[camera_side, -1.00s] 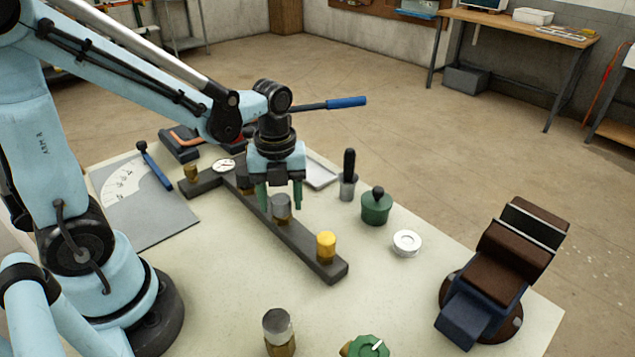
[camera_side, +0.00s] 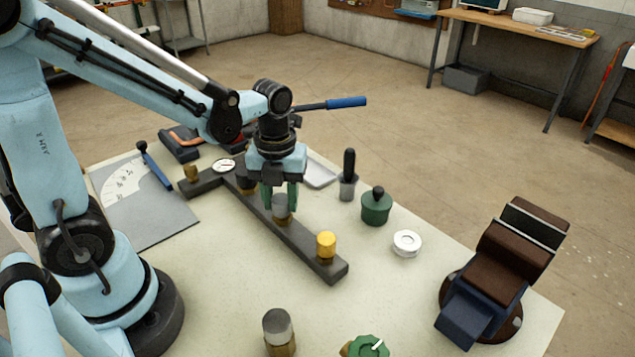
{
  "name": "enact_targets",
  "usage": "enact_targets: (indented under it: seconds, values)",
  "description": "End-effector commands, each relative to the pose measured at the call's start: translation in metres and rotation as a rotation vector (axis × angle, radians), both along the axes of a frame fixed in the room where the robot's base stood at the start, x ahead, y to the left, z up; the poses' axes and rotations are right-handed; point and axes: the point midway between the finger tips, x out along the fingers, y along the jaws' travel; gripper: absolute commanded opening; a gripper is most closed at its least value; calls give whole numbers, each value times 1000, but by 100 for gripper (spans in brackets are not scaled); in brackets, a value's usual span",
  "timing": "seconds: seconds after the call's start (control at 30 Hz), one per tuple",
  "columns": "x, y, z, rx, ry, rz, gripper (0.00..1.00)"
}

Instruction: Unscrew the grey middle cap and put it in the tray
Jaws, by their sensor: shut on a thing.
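The grey middle cap (camera_side: 281,209) sits upright on its brass stub on the dark bar (camera_side: 301,243), between the yellow cap (camera_side: 326,241) and a dark cap (camera_side: 244,180). My gripper (camera_side: 281,197) points straight down over the grey cap. Its green fingers are shut on the cap, and they hide part of its upper side. The shallow light tray (camera_side: 321,173) lies on the table just behind and right of my gripper, partly hidden by it.
A black-handled tool in a grey cup (camera_side: 348,178), a green pot (camera_side: 376,208) and a white ring (camera_side: 407,243) stand right of the bar. A dark vise (camera_side: 500,275) is at the right. A round gauge (camera_side: 224,165) sits near the bar's far end.

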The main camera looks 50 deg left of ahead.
Motion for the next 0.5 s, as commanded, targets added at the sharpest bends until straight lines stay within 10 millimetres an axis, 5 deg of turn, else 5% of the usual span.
enact_targets:
  seconds: [0.5]
  values:
    - [0, 0, 0, 0, 0, 595, 0]
